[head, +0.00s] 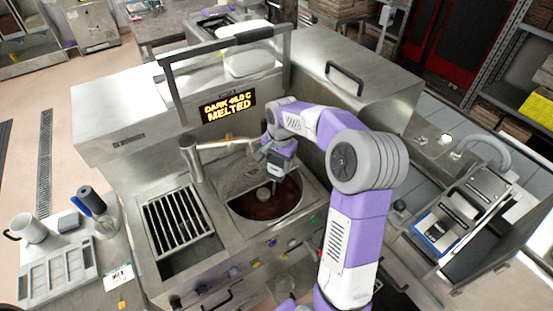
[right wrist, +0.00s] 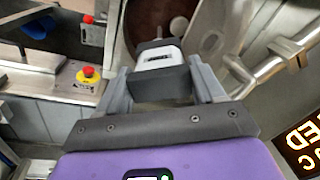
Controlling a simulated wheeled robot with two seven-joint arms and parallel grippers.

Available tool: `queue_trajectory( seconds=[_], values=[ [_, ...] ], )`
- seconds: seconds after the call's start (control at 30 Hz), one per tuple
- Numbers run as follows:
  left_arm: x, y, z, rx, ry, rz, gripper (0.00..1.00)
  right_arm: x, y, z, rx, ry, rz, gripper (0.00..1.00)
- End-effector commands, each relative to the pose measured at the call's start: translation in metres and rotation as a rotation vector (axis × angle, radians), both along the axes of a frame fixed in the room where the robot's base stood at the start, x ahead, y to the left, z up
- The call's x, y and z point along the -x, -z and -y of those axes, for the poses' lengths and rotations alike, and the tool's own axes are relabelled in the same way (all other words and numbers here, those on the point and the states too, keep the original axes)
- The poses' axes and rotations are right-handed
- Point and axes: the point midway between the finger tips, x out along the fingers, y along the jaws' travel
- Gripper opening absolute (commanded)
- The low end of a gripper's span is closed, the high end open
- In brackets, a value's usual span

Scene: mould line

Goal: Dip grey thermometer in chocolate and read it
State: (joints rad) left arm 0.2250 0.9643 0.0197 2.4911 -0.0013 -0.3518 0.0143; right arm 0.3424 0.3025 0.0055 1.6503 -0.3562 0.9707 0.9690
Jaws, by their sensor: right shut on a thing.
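My right gripper (head: 277,161) is above the round melting bowl of dark chocolate (head: 268,208), over its upper right part. It is shut on the grey thermometer (right wrist: 160,62), a dark grey body with a pale label, held between the two fingers in the right wrist view. I cannot see the probe tip or whether it touches the chocolate. I cannot read the thermometer's display. The machine's sign (head: 228,106) shows DARK, a temperature in C whose digits are blurred, and MELTED. My left gripper is not in view.
A barred grate (head: 178,220) lies left of the bowl. A white mug (head: 30,228) and a dark upright item (head: 91,200) stand at far left. A red emergency button (right wrist: 88,72) shows in the right wrist view.

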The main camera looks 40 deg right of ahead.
Motion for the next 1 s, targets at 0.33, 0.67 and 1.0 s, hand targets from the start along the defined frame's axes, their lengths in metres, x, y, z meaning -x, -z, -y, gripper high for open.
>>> queue_trajectory(
  seconds=[0.33, 0.67, 1.0],
  values=[
    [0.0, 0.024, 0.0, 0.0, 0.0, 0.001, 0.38, 0.0, 0.031, 0.0, -0.001, 0.0, -0.001, 0.36],
    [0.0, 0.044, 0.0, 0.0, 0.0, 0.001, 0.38, 0.0, 0.057, 0.0, 0.0, -0.001, 0.0, 0.36],
    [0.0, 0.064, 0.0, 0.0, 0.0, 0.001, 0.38, 0.0, 0.084, 0.0, 0.0, -0.001, 0.0, 0.36]
  ],
)
